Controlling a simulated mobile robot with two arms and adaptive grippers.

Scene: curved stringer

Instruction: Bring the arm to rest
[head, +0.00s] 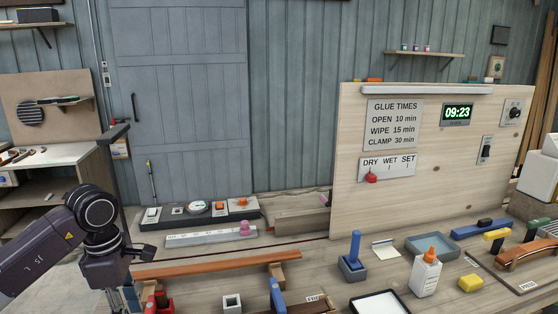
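My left arm (98,212) comes in from the left edge and bends down at the front left of the workbench. The part of it where my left gripper would be is low in the picture and mostly cut off or hidden, so its fingers cannot be made out. I see nothing clearly held by it. My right arm and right gripper are not in view. A long curved brown wooden strip (215,264) lies on supports just right of my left arm.
Red clamps (158,303) and a blue clamp (277,296) stand by the strip.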

